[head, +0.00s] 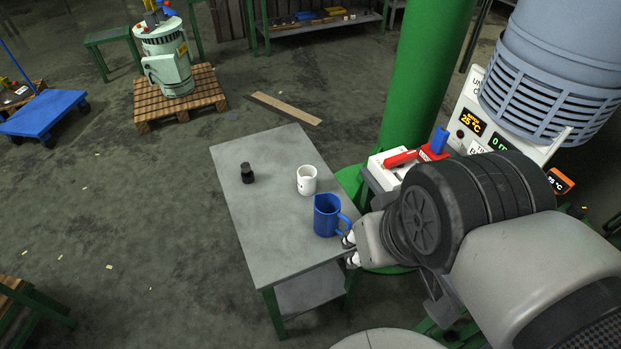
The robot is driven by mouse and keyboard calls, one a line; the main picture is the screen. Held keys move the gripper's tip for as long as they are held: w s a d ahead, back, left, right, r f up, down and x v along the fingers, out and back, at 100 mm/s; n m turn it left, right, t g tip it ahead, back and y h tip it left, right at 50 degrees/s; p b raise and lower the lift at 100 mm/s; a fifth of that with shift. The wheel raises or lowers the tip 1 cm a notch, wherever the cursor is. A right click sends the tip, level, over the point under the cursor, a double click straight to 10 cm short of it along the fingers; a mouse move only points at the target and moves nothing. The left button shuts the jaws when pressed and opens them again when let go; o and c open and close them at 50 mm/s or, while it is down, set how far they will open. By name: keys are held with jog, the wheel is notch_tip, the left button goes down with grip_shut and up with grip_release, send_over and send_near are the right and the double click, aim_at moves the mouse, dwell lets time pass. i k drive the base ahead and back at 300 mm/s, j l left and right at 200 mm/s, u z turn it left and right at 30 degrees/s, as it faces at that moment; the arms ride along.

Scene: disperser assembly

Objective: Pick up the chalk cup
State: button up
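The chalk cup, a small white cup (307,181), stands upright on the grey table (258,225), right of its middle. A blue jug (326,216) stands just in front of it, with its handle to the right. My gripper (351,250) is at the table's right edge, close to the jug's handle and apart from the white cup. Its two fingertips show spread apart with nothing seen between them. I cannot tell whether a fingertip touches the jug's handle.
A small black bottle (247,174) stands left of the cup. A green pillar (420,90) and a white device with red and blue parts (395,168) stand beyond the table's right side. The table's left and front parts are clear.

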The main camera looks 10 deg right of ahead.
aim_at(307, 175)
jog(key=z, duration=2.8)
jog(key=u, duration=2.8)
jog(key=i+j+z, duration=0.1)
jog(key=z, duration=0.3)
jog(key=i+j+z, duration=0.2)
jog(key=z, duration=0.2)
jog(key=i+j+z, duration=0.25)
jog(key=z, duration=0.2)
